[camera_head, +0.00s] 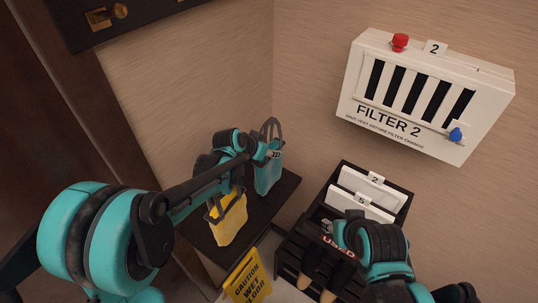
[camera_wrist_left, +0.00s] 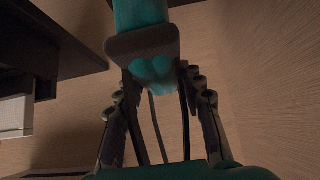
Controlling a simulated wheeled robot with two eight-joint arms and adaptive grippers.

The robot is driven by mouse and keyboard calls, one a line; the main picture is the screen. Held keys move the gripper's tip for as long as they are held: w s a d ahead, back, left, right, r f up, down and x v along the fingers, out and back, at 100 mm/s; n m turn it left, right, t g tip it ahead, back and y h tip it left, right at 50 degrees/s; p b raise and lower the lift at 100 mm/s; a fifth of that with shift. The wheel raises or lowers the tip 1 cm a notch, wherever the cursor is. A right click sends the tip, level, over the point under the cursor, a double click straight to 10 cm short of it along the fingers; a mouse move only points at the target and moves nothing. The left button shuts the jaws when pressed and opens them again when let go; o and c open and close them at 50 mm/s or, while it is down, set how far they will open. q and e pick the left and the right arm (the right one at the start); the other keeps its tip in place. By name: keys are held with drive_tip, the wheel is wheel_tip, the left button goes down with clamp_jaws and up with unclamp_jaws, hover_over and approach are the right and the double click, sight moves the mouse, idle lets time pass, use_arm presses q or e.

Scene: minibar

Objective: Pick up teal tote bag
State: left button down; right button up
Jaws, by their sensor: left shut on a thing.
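The teal tote bag (camera_head: 268,173) is upright at the back corner, over the dark shelf, with its grey handle looping up. My left gripper (camera_head: 270,151) is shut on its upper part near the handle and hides some of it. Whether the bag's bottom touches the shelf is unclear. In the left wrist view, my left gripper's fingers (camera_wrist_left: 160,110) flank thin dark strips like handle straps. My right gripper (camera_head: 316,287) is at the lower right, with its two fingers apart and pointing down, in front of the black rack; nothing shows between them.
A yellow tote bag (camera_head: 228,220) stands on the dark shelf (camera_head: 284,187), close under my left arm. A yellow wet floor sign (camera_head: 247,281) stands at the front. A black rack (camera_head: 340,172) holds white numbered filters. The white FILTER 2 unit (camera_head: 425,95) is on the right wall.

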use_arm(q)
drive_tip(key=shift+r, duration=1.5)
drive_tip(key=shift+s+d+r, duration=0.1)
drive_tip(key=shift+r, duration=0.15)
drive_tip(key=s+d+r+p, duration=0.1)
drive_tip(key=s+d+r, duration=0.5)
drive_tip(key=d, duration=0.3)
drive_tip(key=shift+d+r+p, duration=0.3)
drive_tip(key=shift+r, duration=0.1)
